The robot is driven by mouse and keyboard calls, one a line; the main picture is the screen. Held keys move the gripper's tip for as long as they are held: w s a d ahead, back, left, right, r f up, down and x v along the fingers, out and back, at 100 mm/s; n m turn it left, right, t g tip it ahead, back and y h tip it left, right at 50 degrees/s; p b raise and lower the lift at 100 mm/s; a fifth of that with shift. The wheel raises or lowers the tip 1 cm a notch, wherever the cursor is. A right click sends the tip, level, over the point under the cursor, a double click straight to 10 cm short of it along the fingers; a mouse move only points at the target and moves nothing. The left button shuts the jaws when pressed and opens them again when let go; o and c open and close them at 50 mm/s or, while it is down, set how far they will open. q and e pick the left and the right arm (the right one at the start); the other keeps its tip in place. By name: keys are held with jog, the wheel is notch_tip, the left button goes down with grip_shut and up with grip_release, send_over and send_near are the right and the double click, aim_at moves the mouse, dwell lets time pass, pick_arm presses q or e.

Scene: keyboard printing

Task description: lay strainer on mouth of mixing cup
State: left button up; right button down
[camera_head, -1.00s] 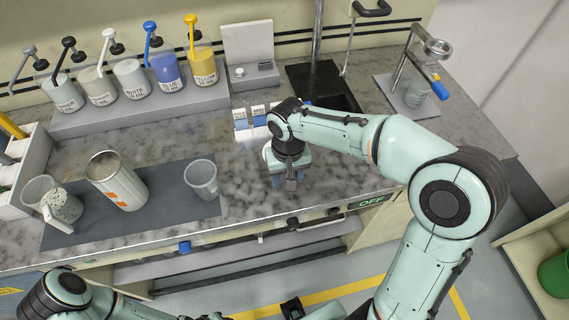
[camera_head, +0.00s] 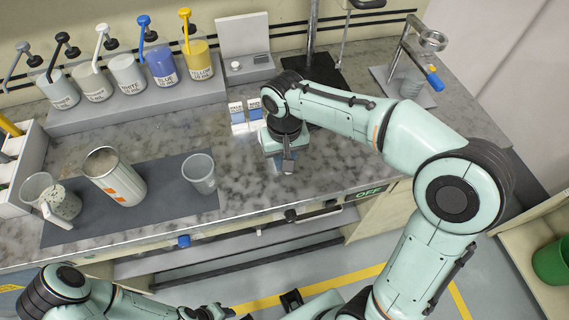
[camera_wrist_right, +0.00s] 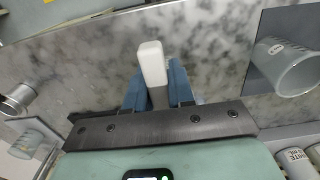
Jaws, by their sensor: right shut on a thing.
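My right gripper (camera_head: 284,168) is low over the counter, to the right of the dark mat. In the right wrist view its blue fingers are shut on a light, narrow piece with a rounded white end (camera_wrist_right: 152,62). I cannot tell whether this is the strainer's handle; no mesh shows there. A clear cup, likely the mixing cup (camera_head: 200,174), stands upright on the mat, apart from the gripper, and shows at the right of the wrist view (camera_wrist_right: 285,66). A speckled clear vessel (camera_head: 66,206) with a white handle is at the mat's left end. My left gripper is out of view.
An orange-marked can (camera_head: 116,180) stands on the mat (camera_head: 165,207) between the two clear vessels. Pump bottles line the grey riser (camera_head: 140,112) behind. Small blue-and-white boxes (camera_head: 237,117) are behind the right gripper. A metal stand (camera_head: 398,62) is at the back right.

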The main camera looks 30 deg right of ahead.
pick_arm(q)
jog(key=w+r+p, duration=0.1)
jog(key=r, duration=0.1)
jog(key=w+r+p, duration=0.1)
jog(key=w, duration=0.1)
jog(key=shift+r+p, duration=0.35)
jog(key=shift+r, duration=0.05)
pick_arm(e)
notch_tip(320, 180, up, 16)
jog(key=shift+f, duration=0.25)
